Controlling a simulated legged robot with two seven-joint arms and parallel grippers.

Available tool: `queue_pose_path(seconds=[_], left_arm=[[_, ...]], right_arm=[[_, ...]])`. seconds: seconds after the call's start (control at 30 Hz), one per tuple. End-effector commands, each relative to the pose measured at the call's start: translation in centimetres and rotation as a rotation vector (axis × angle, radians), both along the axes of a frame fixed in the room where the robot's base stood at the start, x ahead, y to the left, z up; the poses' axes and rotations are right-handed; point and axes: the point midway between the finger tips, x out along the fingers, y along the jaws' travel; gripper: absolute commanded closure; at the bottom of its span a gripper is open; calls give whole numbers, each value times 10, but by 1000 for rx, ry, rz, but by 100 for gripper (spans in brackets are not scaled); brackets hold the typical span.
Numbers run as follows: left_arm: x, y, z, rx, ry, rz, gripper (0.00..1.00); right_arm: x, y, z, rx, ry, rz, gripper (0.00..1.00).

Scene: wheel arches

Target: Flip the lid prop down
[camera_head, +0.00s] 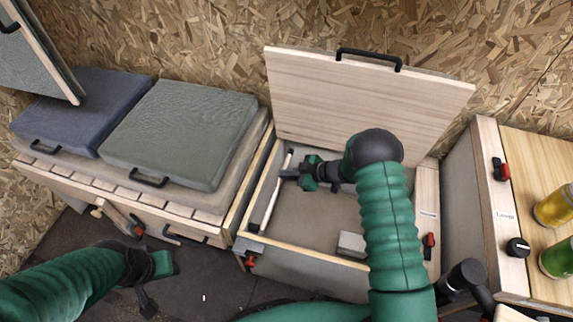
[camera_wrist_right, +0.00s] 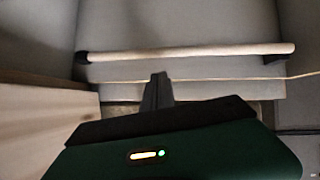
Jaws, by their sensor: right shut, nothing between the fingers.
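The lid prop (camera_head: 272,203) is a pale rod with dark ends, lying along the left inner side of the open box (camera_head: 318,246). In the right wrist view the rod (camera_wrist_right: 190,52) runs across, just beyond the fingertips. The wooden lid (camera_head: 360,100) with a black handle stands open at the back of the box. My right gripper (camera_head: 284,173) is inside the box, shut and empty, with its tips close to the rod's upper part; the tips also show in the right wrist view (camera_wrist_right: 158,80). I cannot tell if they touch it. My left gripper (camera_head: 150,285) hangs over the floor, its jaws unclear.
A small grey block (camera_head: 351,245) is in the box's front right. Left is a bench with a green cushion (camera_head: 180,130) and a blue cushion (camera_head: 80,108). On the right a wooden counter (camera_head: 530,160) carries jars (camera_head: 555,207). Chipboard walls stand behind.

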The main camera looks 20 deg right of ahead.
Motion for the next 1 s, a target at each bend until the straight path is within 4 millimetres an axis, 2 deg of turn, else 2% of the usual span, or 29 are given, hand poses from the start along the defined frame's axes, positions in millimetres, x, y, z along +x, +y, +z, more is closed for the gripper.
queue_pose_path(seconds=[0.13,0.4,1.0], left_arm=[[0,0,-3,0,0,0,64],[0,0,-7,0,1,0,64],[0,0,-5,0,0,0,64]], right_arm=[[2,-2,-19,0,-1,-2,100],[5,-4,-36,-3,-2,-2,100],[1,-6,-41,-7,8,-1,100]])
